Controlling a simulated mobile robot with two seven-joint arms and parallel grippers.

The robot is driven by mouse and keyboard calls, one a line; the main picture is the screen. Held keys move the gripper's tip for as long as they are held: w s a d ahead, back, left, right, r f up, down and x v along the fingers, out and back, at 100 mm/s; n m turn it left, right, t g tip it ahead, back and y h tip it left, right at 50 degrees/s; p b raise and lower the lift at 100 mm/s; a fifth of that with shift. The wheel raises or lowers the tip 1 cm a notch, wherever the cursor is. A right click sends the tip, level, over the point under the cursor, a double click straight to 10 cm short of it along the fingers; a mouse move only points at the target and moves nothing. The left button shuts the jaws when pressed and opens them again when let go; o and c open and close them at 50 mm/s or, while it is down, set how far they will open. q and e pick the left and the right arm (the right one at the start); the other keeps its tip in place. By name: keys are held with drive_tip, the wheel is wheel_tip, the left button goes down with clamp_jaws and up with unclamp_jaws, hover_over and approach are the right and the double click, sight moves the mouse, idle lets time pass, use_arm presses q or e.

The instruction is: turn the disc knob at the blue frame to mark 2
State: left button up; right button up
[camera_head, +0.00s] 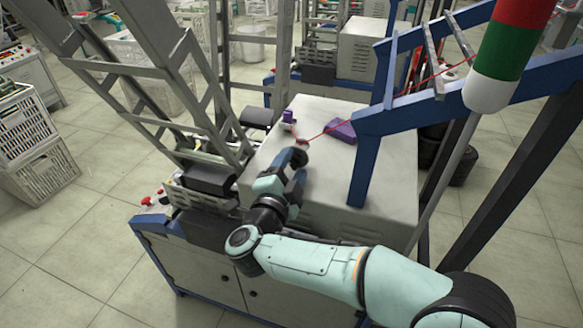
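The blue frame (365,155) rises from the right part of the light grey machine top, with a sloping blue beam (428,104) above. I cannot make out a disc knob or a mark 2 on it. My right gripper (292,165) is over the left part of the machine top, to the left of the blue frame's upright and apart from it. Its fingers are dark and small here, and I cannot tell whether they are open or what is between them. My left gripper is not in view.
A red thread (345,124) runs from the beam to a small red piece (302,142) near my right gripper. A purple block (341,131) and a small purple spool (288,116) are on the machine top. Red knobs (146,201) are at the left. A red-white-green cylinder (505,50) hangs near.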

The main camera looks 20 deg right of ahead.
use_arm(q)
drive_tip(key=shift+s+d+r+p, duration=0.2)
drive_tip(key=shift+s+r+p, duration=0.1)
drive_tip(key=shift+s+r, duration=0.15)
use_arm(e)
drive_tip(key=v, duration=1.3)
drive_tip(key=shift+s+a, duration=0.15)
